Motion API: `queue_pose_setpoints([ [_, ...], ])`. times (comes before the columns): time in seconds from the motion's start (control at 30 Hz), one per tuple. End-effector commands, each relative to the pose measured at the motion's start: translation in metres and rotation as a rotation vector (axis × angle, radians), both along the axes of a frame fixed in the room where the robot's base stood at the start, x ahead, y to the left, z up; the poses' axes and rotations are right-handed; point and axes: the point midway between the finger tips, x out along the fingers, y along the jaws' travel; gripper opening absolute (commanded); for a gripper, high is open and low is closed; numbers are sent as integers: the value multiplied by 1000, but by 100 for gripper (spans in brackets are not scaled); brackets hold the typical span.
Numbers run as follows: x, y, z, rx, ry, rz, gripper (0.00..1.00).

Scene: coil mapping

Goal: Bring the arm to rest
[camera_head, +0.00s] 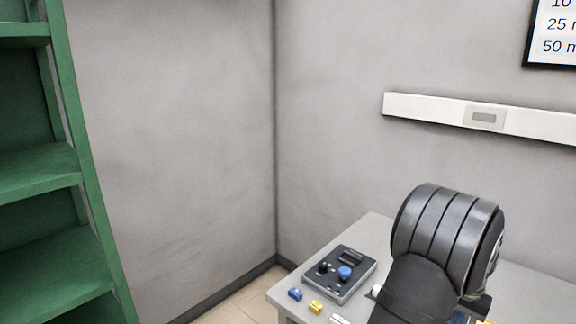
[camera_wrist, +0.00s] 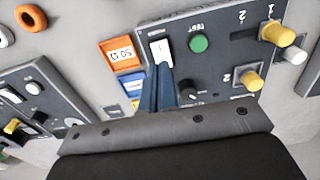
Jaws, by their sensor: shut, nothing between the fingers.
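My gripper (camera_wrist: 160,72) is shut and empty in the wrist view, its two blue fingers close together. The fingertips are at the lower edge of a white rocker switch (camera_wrist: 160,48) on a dark panel (camera_wrist: 215,65); I cannot tell whether they touch it. In the head view my dark arm covers the right part of the table, and my gripper is hidden there.
The panel carries a green TEST button (camera_wrist: 198,43) and yellow plugs (camera_wrist: 278,33). An orange block (camera_wrist: 121,53) and a blue block (camera_wrist: 131,84) lie beside it. A grey table (camera_head: 375,232) holds a control box (camera_head: 358,265). Green shelves (camera_head: 40,165) stand left.

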Motion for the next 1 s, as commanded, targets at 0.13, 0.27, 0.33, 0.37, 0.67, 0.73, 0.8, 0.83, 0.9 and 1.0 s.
queue_pose_setpoints([
  [0.13,-1,1,2,5,4,0,0],
  [0.27,0,1,-25,4,4,0,0],
  [0.33,-1,1,-39,4,4,0,0],
  [0.37,-1,1,-45,5,4,0,0],
  [0.67,0,0,-3,-4,-5,0,0],
  [0.73,0,0,11,-3,-3,0,0],
  [0.8,0,0,26,-3,-3,0,0],
  [0.83,0,-1,32,-3,-3,0,0],
  [0.9,-2,1,43,-12,-12,0,0],
  [1.0,-4,4,59,-31,-31,-1,0],
])
